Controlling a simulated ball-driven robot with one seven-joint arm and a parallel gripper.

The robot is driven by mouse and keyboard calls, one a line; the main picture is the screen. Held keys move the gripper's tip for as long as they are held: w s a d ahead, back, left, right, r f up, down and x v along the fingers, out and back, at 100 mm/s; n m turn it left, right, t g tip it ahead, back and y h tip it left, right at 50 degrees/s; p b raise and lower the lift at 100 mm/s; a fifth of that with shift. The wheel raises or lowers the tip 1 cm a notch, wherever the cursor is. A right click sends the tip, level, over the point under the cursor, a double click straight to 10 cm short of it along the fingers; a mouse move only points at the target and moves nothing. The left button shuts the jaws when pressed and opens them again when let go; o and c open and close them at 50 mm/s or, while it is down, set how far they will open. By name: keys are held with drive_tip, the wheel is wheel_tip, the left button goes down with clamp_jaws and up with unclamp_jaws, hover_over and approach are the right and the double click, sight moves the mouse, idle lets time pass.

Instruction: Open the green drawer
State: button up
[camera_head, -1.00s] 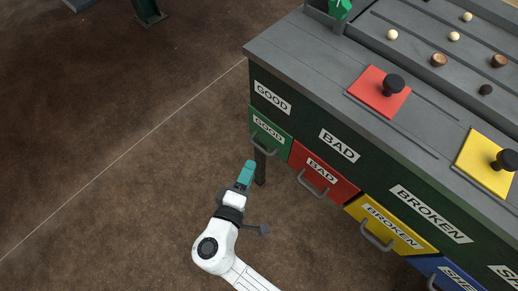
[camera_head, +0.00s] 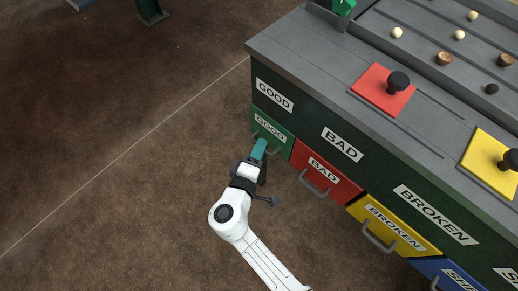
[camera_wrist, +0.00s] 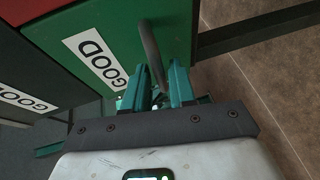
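The green drawer (camera_head: 270,124) with a white GOOD label is at the left end of the drawer row, its front level with the others. Its grey handle (camera_head: 273,151) is partly hidden by my gripper (camera_head: 259,149), which is right at it. In the wrist view the green drawer front (camera_wrist: 168,20) fills the upper middle. The curved handle (camera_wrist: 149,45) runs down toward the gap between the teal fingers of my gripper (camera_wrist: 167,82). The fingers stand apart, and the handle's lower end is at their tips. I cannot tell whether they touch it.
A red BAD drawer (camera_head: 325,172), a yellow BROKEN drawer (camera_head: 392,228) and a blue drawer (camera_head: 450,274) continue to the right. The grey worktop (camera_head: 300,45) above holds a red plate (camera_head: 372,92) and a yellow plate (camera_head: 485,160) with black knobs.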

clamp_jaws()
drive_tip(key=shift+s+a, duration=0.1)
idle(0.3)
